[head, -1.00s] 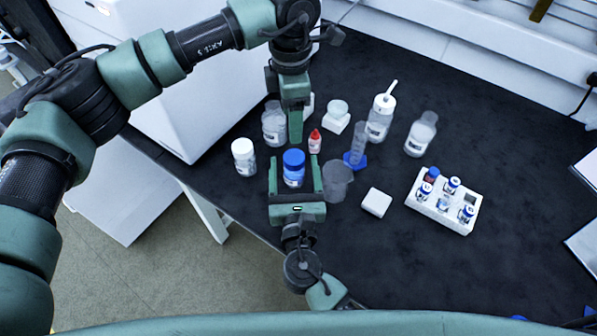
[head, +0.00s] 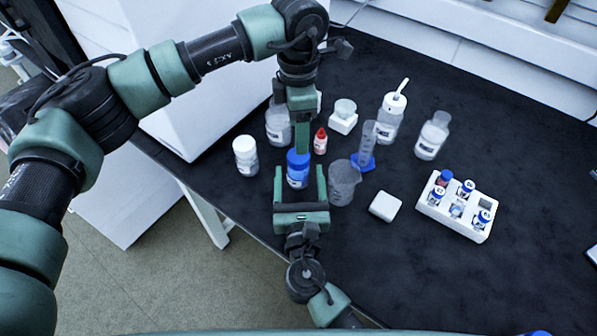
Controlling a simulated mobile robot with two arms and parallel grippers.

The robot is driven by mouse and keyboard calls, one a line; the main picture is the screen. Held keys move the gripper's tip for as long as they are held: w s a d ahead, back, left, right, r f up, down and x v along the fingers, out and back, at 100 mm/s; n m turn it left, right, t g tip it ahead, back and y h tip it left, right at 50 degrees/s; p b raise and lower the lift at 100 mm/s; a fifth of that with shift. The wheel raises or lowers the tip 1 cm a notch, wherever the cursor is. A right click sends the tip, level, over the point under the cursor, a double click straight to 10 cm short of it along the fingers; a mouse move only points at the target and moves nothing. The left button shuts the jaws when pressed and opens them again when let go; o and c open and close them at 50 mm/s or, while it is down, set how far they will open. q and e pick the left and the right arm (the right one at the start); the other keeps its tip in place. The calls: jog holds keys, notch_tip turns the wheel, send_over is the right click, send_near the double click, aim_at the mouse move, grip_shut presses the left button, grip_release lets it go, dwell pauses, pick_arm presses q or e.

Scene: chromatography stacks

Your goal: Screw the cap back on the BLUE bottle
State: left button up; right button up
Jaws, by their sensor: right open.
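The blue bottle (head: 297,182) stands upright on the black bench, with blue at its top and a pale label below. Its top is partly covered by my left gripper, so I cannot tell whether the cap is seated or loose. My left gripper (head: 302,148) points down from above, its tips at the bottle's blue top. I see it edge-on and cannot tell whether its jaws are apart. My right gripper (head: 299,168) lies low on the near side, open, with one finger on each side of the bottle's lower part and a gap to each.
A white-capped bottle (head: 245,156) stands left and a grey beaker (head: 343,183) close right of my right gripper. A red-capped dropper bottle (head: 320,142) and a blue-footed cylinder (head: 364,160) stand behind. A white box (head: 384,206) and vial rack (head: 433,213) lie right.

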jog(key=w, duration=0.7)
jog(key=shift+w+a, duration=0.15)
jog(key=shift+w, duration=0.05)
grip_shut()
